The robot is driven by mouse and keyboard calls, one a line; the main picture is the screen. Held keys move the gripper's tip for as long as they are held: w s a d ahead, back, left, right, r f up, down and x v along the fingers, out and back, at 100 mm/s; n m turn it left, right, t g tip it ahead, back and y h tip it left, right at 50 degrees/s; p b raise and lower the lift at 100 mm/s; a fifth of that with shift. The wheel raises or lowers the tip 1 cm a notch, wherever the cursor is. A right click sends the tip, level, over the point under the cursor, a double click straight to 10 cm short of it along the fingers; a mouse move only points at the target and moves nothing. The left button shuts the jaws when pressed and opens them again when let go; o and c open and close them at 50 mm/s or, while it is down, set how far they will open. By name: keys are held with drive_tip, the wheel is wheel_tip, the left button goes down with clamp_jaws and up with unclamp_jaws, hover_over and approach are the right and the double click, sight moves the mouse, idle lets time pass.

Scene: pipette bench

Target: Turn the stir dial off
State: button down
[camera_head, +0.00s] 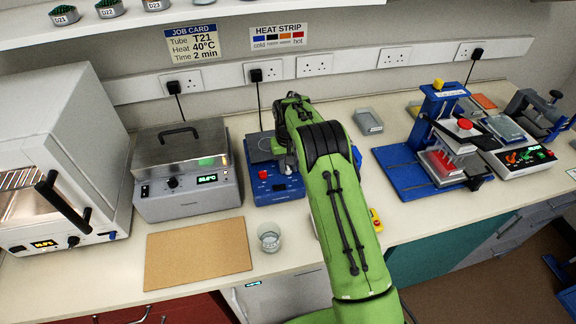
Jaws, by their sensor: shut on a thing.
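The blue stirrer unit (259,193) stands on the bench at the centre, with a grey plate (256,146) on top. A red knob (263,174) shows on the left of its sloped front. My gripper (287,166) is at the right of that front, to the right of the red knob. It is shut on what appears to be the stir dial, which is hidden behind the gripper. The dial's setting cannot be seen. My green arm covers the unit's right side.
A glass beaker (269,237) stands in front of the unit, near a brown board (198,254). A lidded grey bath (184,167) stands close on the left. A yellow object (376,221) lies right of my arm. A blue press (402,176) stands farther right.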

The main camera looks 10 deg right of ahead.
sight(288, 167)
idle(0.3)
drive_tip(key=c, duration=0.9)
unclamp_jaws()
wheel_tip(288, 167, up, 16)
drive_tip(key=p, duration=0.1)
drive_tip(key=shift+p, duration=0.35)
drive_tip(key=shift+f, duration=0.15)
